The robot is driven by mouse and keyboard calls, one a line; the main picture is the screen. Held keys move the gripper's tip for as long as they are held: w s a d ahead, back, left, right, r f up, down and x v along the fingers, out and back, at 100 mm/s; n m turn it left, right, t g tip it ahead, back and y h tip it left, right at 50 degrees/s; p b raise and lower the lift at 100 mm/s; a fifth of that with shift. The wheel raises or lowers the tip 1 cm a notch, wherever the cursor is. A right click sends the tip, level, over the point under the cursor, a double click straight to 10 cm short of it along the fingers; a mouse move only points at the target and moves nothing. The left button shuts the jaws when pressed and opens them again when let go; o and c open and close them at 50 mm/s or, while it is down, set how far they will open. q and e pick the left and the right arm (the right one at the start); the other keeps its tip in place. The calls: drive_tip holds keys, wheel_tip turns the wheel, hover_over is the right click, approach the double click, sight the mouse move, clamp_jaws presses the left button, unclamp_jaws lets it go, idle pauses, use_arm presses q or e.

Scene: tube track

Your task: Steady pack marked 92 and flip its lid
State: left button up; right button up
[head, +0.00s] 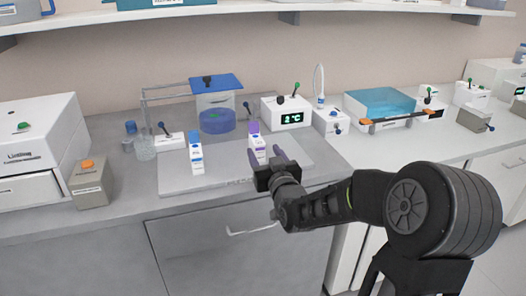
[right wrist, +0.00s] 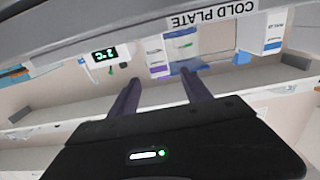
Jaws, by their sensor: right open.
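Two slim white packs stand upright on the pale cold plate (head: 225,177). One has a blue lid (head: 195,154); the other has a purple lid (head: 257,146). The numbers on them are too small to read, so I cannot tell which is 92. My right gripper (head: 266,157) is open at the plate's front right, close in front of the purple-lidded pack. In the right wrist view, upside down, that pack (right wrist: 156,52) shows between my two fingers (right wrist: 161,76), and the blue-lidded pack (right wrist: 273,30) is off to the right. My left gripper is out of view.
Behind the packs stands a blue-lidded clear container (head: 216,105). A white display unit (head: 291,113) is behind right, and a blue water bath (head: 380,103) farther right. A bottle (head: 143,145) and a grey box with an orange button (head: 90,182) are at left. The front plate is bare.

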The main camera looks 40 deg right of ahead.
sight(254, 135)
drive_tip(key=shift+p+x, duration=0.4)
drive_tip(key=shift+x, duration=3.55)
clamp_jaws()
unclamp_jaws()
drive_tip(key=b+v, duration=0.1)
drive_tip(key=v, duration=0.7)
drive_tip(key=shift+w, duration=0.1)
